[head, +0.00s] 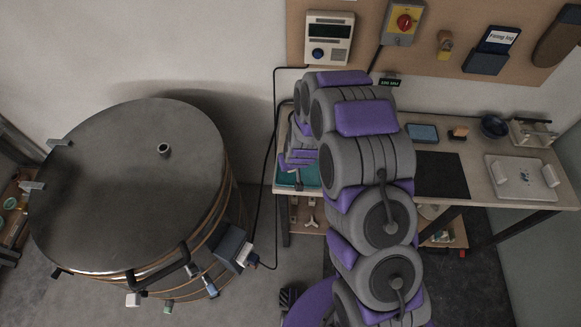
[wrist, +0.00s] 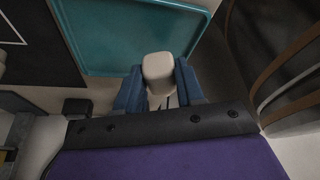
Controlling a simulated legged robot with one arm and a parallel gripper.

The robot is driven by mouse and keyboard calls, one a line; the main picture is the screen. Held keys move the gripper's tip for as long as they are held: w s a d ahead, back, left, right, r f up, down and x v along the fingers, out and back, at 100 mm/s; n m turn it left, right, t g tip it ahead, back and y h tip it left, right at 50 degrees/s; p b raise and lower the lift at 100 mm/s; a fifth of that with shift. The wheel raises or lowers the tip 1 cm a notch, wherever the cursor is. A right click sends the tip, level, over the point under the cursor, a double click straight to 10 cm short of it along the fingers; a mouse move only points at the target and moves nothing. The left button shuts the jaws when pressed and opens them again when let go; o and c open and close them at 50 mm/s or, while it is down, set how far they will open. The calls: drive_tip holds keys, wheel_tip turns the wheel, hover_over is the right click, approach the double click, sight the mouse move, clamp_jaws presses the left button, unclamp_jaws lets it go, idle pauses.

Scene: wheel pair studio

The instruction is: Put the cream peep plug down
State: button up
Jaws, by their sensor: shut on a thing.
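The cream peep plug (wrist: 158,70) is a pale rounded block held between the blue fingers of my gripper (wrist: 158,90) in the wrist view. My gripper is shut on it. A teal tray (wrist: 133,38) lies just beyond the plug in the wrist view. In the head view the tray (head: 312,179) shows at the left end of the bench. My arm's end is above the tray there, and the plug cannot be made out. I cannot tell whether the plug touches the tray or the bench.
A large round kiln (head: 118,200) with a dark lid and a small ring on top stands at left. The bench (head: 450,150) carries a black mat (head: 440,176), a white tray (head: 521,180) and a dark bowl (head: 494,126). A control box (head: 330,38) hangs on the wall.

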drive_tip(key=shift+w+a+f, duration=0.15)
drive_tip(key=shift+w+a, duration=0.3)
drive_tip(key=shift+w, duration=0.3)
drive_tip(key=shift+a+f, duration=0.1)
drive_tip(key=shift+a, duration=0.1)
drive_tip(key=f, duration=0.1)
drive_tip(key=f+b, duration=0.1)
drive_tip(key=f, duration=0.1)
drive_tip(key=shift+d+f, duration=0.2)
drive_tip(key=shift+d, duration=0.15)
drive_tip(key=shift+r, duration=0.1)
drive_tip(key=o, duration=1.2)
drive_tip(key=shift+a, duration=0.2)
drive_tip(key=shift+c, duration=0.2)
drive_tip(key=shift+d, duration=0.1)
